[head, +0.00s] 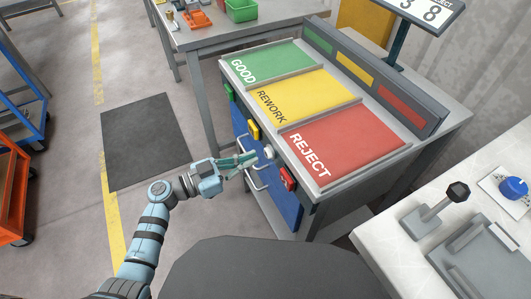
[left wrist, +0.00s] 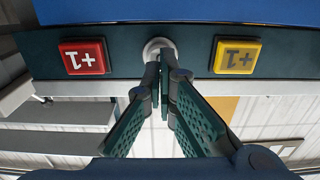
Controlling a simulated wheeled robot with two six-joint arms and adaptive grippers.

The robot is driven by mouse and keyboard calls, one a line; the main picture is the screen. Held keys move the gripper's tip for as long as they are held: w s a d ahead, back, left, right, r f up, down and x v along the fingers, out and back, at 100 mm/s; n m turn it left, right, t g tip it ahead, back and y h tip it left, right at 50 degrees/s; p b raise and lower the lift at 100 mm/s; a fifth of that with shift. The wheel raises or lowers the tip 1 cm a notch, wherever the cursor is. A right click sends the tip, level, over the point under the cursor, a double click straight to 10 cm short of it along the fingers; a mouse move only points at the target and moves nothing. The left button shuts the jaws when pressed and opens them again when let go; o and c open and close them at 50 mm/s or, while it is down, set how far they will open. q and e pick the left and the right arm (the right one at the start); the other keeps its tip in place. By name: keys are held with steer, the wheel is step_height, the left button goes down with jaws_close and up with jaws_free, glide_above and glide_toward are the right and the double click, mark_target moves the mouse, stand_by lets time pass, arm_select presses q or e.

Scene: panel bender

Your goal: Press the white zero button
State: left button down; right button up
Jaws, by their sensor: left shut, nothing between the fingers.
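The white zero button (head: 269,152) is a small round knob on the front edge of the sorting table, between the yellow button (head: 253,130) and the red button (head: 288,179). In the left wrist view the white button (left wrist: 159,45) is partly hidden behind my fingertips. My left gripper (head: 254,157) is shut and empty, with its tips pointing at the white button. The tips (left wrist: 162,66) look very close to it; I cannot tell whether they touch. My right gripper is not in view.
The sorting table has green GOOD (head: 266,63), yellow REWORK (head: 308,93) and red REJECT (head: 340,139) areas. A cabinet handle (head: 256,178) sticks out below the buttons. A bench with a black-knobbed lever (head: 457,192) stands at the right.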

arm_select(q)
steer(key=shift+p+x, duration=0.3)
steer(key=shift+x, duration=1.15)
stand_by(0.9)
steer(key=shift+a, duration=0.1)
steer(key=p+v, duration=0.2)
steer(key=v, duration=0.5)
steer(key=shift+p, duration=0.3)
steer(key=p+v, duration=0.1)
steer(key=v, duration=0.7)
stand_by(0.7)
